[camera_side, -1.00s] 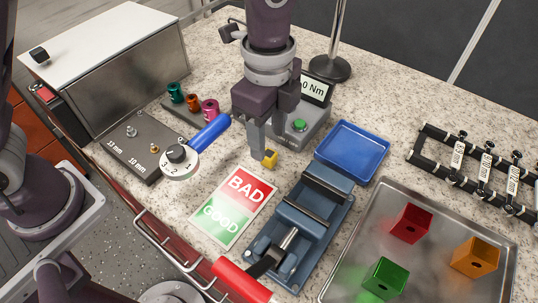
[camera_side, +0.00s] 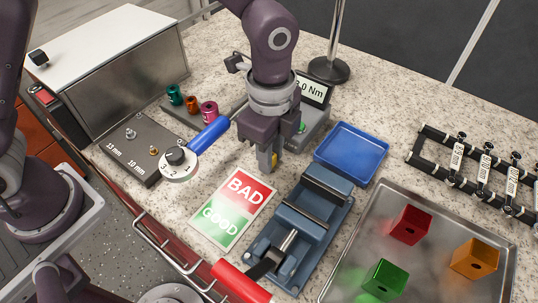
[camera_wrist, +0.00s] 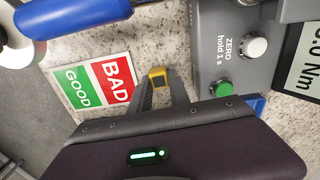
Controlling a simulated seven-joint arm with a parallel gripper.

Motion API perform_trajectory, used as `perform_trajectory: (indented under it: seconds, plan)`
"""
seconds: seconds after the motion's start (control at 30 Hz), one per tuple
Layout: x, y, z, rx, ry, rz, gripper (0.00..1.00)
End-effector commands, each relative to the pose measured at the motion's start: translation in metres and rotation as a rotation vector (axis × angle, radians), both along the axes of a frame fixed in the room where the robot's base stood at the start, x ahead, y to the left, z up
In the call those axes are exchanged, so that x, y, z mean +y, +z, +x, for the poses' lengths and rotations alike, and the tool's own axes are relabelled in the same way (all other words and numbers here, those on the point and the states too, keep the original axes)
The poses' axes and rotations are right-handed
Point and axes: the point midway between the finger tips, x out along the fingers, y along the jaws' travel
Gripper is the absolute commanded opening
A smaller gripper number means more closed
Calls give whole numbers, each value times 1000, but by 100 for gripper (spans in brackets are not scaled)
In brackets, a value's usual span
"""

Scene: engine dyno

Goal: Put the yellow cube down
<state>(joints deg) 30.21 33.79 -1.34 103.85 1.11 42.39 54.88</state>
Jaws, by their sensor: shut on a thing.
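The yellow cube (camera_side: 274,157) is small and sits between the fingertips of my gripper (camera_side: 268,160), which is shut on it. In the side view the fingers hide most of the cube. The wrist view shows its yellow top and a dark hole (camera_wrist: 158,77) between the two grey fingers. My gripper points down over the speckled worktop, just beyond the BAD/GOOD card (camera_side: 233,207) and left of the blue tray (camera_side: 378,149). I cannot tell whether the cube touches the worktop.
A torque tester (camera_side: 308,127) with a green button stands close behind my gripper. A blue-handled torque wrench (camera_side: 209,135) lies to the left. A blue vise (camera_side: 312,213) stands in front on the right. A metal tray (camera_side: 345,258) holds red, orange and green cubes.

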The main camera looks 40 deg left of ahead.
Motion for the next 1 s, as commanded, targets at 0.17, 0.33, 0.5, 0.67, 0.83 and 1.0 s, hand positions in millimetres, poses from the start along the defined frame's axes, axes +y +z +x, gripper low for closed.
perform_trajectory:
  seconds: [0.17, 0.33, 0.5, 0.67, 0.83, 1.0]
  plan:
    - [-1, 29, 1, -6, 1, -5, 0]
    - [-1, 72, 1, -6, 0, -4, 0]
    - [0, 97, 1, -2, 1, -2, 0]
    - [-5, 103, -20, 1, -11, -2, 0]
    - [-9, 107, -81, 1, -35, -3, 0]
    - [-4, 106, -133, 0, -52, -1, 0]
